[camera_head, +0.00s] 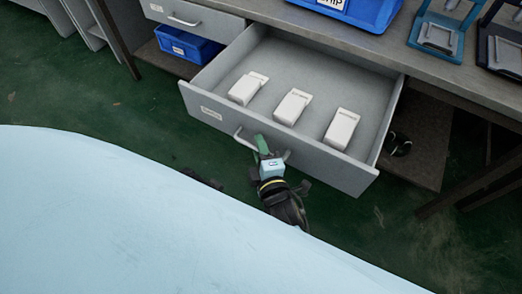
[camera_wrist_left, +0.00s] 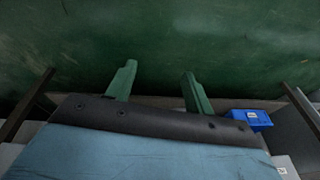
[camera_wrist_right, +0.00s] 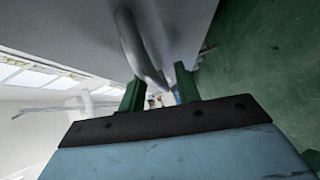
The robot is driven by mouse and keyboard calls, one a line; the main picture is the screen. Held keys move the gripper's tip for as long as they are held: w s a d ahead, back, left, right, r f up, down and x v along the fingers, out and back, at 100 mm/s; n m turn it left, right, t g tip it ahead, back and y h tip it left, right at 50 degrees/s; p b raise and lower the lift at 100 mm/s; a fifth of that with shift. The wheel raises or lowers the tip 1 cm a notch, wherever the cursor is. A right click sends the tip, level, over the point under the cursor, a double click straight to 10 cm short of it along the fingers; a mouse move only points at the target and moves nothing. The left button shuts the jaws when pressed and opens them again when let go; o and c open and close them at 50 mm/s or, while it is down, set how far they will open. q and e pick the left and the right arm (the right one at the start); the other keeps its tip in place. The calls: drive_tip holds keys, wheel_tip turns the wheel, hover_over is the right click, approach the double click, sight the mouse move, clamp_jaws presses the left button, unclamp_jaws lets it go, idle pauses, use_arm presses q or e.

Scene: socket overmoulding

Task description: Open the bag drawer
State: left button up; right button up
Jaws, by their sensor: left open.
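The grey drawer (camera_head: 225,120) stands pulled far out from under the bench in the head view. Its front has a small label, too small to read, and a metal bar handle (camera_head: 240,134). Three white packs (camera_head: 291,107) lie inside. My right gripper (camera_head: 262,145) is at the handle, outside the drawer front.
A second drawer (camera_head: 195,19) at the upper left is shut. A blue bin (camera_head: 188,47) stands on a shelf below it. A blue tray (camera_head: 371,12) and stands (camera_head: 437,36) are on the bench top. Green floor is clear at the left.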

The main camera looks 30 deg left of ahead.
drive_tip(key=shift+s+d, duration=0.1)
use_arm(q)
drive_tip(key=s+a+f+p, duration=0.3)
drive_tip(key=a+f+p, duration=0.1)
drive_tip(key=f, duration=0.5)
drive_tip(key=shift+s+a+f+g+y, duration=0.3)
drive_tip(key=shift+a+f, duration=0.1)
drive_tip(key=shift+a, duration=0.1)
use_arm(e)
drive_tip(key=v, duration=1.3)
drive_tip(key=shift+s, duration=0.1)
